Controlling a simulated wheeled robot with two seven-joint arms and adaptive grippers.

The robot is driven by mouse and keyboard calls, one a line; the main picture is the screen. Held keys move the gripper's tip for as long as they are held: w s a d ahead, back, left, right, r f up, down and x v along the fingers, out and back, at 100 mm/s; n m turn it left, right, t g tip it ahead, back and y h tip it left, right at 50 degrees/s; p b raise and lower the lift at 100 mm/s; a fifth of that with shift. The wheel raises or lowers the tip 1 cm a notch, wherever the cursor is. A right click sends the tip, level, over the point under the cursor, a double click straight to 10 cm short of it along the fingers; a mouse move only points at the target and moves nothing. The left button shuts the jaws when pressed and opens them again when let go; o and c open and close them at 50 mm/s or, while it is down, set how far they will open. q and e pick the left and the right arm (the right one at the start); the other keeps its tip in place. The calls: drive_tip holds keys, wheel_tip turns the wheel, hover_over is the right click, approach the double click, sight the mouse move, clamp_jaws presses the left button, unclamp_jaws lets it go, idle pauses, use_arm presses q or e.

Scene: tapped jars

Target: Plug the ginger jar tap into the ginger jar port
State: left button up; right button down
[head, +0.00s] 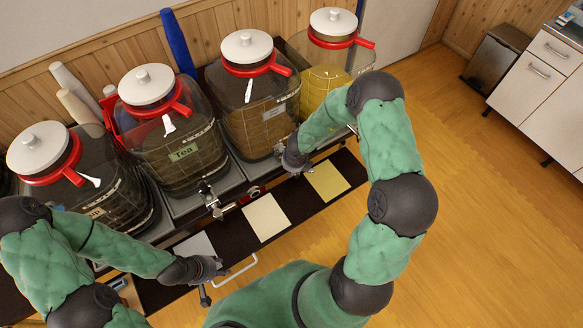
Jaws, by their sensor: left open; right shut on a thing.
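Several large glass jars with white lids and red collars stand in a row. The second jar (172,140) reads "Tea". The third jar (258,112) holds brown liquid and the fourth jar (325,80) holds yellow liquid; their labels are too small to read, so I cannot tell which is the ginger jar. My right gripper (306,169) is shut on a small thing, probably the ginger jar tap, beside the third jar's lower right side. The held thing is mostly hidden, and no port shows clearly. My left gripper (222,268) is open over the dark counter's front.
A metal tap (211,203) sticks out below the Tea jar. Grey, cream (266,217) and yellow (327,181) squares lie on the dark counter strip. Cup stacks and a blue column (178,42) stand behind. The wooden floor to the right is clear.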

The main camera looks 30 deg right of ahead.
drive_tip(key=shift+w, duration=0.15)
drive_tip(key=c, duration=1)
unclamp_jaws()
drive_tip(key=shift+o, duration=0.8)
drive_tip(key=shift+o, duration=0.2)
drive_tip(key=shift+p+v, duration=1.9)
drive_tip(key=shift+v, duration=0.4)
drive_tip(key=v, duration=1.2)
drive_tip(key=shift+f, duration=0.1)
